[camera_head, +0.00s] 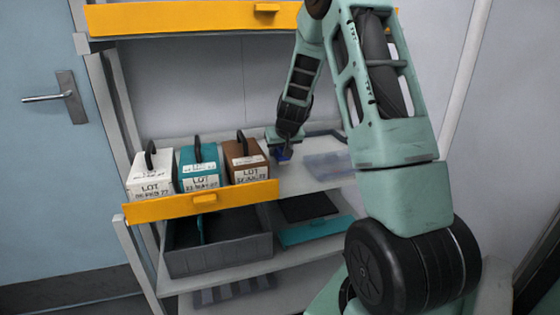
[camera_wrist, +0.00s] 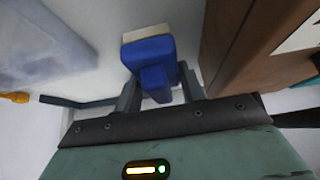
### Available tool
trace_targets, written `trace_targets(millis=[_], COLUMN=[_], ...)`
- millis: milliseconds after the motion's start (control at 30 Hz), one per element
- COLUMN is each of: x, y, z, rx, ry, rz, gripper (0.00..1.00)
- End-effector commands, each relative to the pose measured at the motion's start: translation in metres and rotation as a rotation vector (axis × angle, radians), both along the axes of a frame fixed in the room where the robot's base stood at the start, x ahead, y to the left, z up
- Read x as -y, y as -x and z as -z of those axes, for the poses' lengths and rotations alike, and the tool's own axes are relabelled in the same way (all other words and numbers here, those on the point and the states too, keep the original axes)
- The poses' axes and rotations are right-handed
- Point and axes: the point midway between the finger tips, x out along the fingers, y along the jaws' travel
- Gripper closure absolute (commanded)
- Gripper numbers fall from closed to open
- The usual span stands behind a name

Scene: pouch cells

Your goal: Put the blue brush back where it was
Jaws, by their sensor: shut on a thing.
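The blue brush (camera_wrist: 150,52) is in the wrist view, with a blue handle and a pale bristle edge at its far end. My gripper (camera_wrist: 155,92) is shut on its handle, one finger on each side. In the head view the brush (camera_head: 284,154) is a small blue shape under my gripper (camera_head: 283,147), over the white shelf, right of the brown box. I cannot tell whether the brush touches the shelf.
A brown box (camera_head: 243,160) stands close left of my gripper, beside a teal box (camera_head: 199,168) and a white box (camera_head: 150,174). A clear tray (camera_head: 328,165) lies to the right. An orange-fronted shelf (camera_head: 190,18) is above. Bare shelf (camera_head: 292,180) shows in front.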

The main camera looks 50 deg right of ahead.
Motion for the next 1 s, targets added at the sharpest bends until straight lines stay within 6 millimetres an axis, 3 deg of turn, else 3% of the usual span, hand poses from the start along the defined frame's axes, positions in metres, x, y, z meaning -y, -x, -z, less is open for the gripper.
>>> trace_targets(millis=[233, 600, 633, 700, 1000], x=[0.000, 0.000, 0.000, 0.000, 0.000], y=[0.001, 0.000, 0.000, 0.001, 0.000], z=[0.033, 0.038, 0.038, 0.037, 0.036], rx=[-0.003, 0.000, -0.001, -0.001, -0.001], ry=[-0.003, 0.000, -0.001, -0.001, -0.001], rz=[0.003, 0.001, 0.001, 0.001, 0.001], gripper=[0.82, 0.82, 0.58, 0.39, 0.39])
